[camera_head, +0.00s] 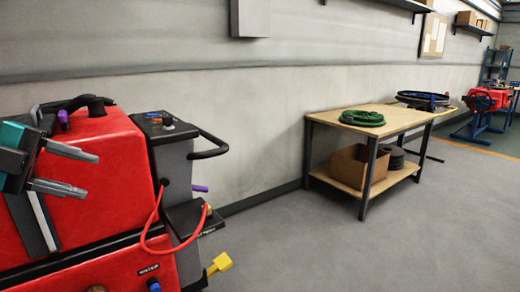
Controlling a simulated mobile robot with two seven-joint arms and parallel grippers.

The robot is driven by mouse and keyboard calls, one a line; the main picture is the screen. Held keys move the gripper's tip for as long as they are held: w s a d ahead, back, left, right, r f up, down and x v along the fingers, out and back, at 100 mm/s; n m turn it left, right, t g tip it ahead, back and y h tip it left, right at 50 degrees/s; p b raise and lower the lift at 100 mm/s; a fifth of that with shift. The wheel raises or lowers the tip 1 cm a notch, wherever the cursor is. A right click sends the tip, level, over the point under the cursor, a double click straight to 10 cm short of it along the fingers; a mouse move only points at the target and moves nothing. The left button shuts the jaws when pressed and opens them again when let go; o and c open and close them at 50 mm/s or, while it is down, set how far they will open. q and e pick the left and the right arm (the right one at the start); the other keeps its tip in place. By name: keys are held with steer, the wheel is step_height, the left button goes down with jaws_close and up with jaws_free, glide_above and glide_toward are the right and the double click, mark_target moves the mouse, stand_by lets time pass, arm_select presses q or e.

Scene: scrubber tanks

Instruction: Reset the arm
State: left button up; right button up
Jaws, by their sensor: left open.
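My left gripper (78,170) comes in from the left edge, grey with a teal part. Its two fingers are spread apart with nothing between them. It appears in front of the red scrubber machine (100,215); whether it touches the machine I cannot tell. My right gripper is not in the head view.
The machine has a black handle (215,148), a red hose (148,235) and a yellow-handled part (220,263). A wooden workbench (395,117) stands by the wall with a green coiled hose (362,117) on top and a cardboard box (355,163) below. Grey floor lies open in front.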

arm_select(q)
step_height(320, 180, down, 23)
steer(key=s+n+t+y+p, duration=0.1)
steer(key=n+t+y+p, duration=0.25)
steer(key=n+t, duration=0.95)
steer(key=s+d+f+n+g+y, duration=0.5)
steer(key=f+n, duration=0.3)
steer(key=f, duration=0.2)
steer(key=shift+s+d+f+n, duration=0.15)
steer(key=shift+s+f+n, duration=0.2)
steer(key=shift+s, duration=0.25)
steer(key=s+d+f+n+g, duration=0.1)
steer(key=s+d+f, duration=0.1)
steer(key=d, duration=0.1)
steer(key=s+d+f+g, duration=0.1)
steer(key=s+d, duration=0.1)
steer(key=d, duration=0.1)
steer(key=s+d+f+n+g+p, duration=0.1)
steer(key=s+d+f, duration=0.1)
steer(key=d, duration=0.1)
steer(key=shift+s+d+f+n, duration=0.1)
steer(key=shift+d+f+n, duration=0.05)
steer(key=shift+f+n, duration=0.2)
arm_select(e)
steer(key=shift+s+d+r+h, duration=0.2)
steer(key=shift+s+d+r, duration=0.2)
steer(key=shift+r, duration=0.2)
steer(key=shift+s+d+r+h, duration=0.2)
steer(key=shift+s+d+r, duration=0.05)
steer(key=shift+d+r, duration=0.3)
